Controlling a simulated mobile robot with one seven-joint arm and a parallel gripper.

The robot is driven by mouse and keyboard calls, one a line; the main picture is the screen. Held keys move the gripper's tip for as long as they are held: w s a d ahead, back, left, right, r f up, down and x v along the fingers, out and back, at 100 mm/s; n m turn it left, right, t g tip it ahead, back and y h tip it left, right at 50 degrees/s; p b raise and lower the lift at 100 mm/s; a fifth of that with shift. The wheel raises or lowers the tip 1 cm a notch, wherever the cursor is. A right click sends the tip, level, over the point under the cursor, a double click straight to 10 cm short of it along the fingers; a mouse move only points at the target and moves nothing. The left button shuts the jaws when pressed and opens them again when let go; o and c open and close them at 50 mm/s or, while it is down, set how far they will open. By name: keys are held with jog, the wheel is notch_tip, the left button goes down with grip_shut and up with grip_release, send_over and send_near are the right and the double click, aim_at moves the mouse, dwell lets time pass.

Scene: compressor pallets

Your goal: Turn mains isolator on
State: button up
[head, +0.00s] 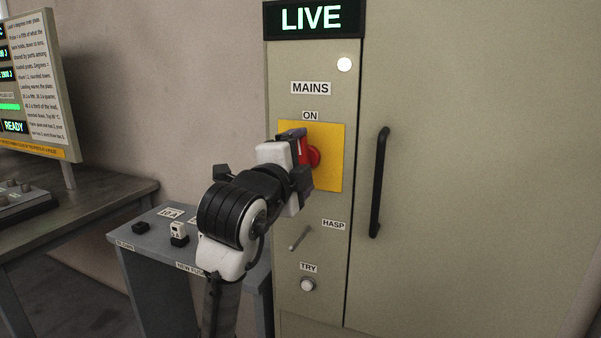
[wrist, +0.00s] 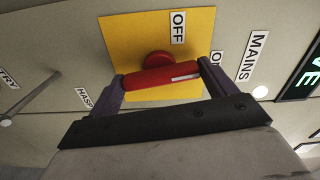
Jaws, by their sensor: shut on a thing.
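The mains isolator has a red rotary handle (head: 314,156) on a yellow plate (head: 329,172), below the MAINS and ON labels on the cabinet. In the wrist view my gripper (wrist: 162,80) is shut on the red handle (wrist: 155,80), one finger at each end. A white stripe on the handle lies toward the ON label (wrist: 216,60), which is partly hidden by a finger. The OFF label (wrist: 178,27) is on the yellow plate to one side. In the head view my gripper (head: 303,160) hides the handle's left part.
The LIVE sign (head: 311,18) and a white lamp (head: 344,64) are lit on the cabinet. A HASP lever (head: 299,238) and TRY button (head: 308,285) sit below. A black door handle (head: 379,182) stands to the right. A small grey table (head: 150,240) is at left.

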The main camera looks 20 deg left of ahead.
jog(key=shift+m+b, duration=0.4)
jog(key=shift+m, duration=0.4)
jog(key=o, duration=0.9)
jog(key=shift+c, duration=0.2)
jog(key=s+b, duration=0.2)
jog(key=s, duration=1.2)
jog(key=shift+a, duration=0.2)
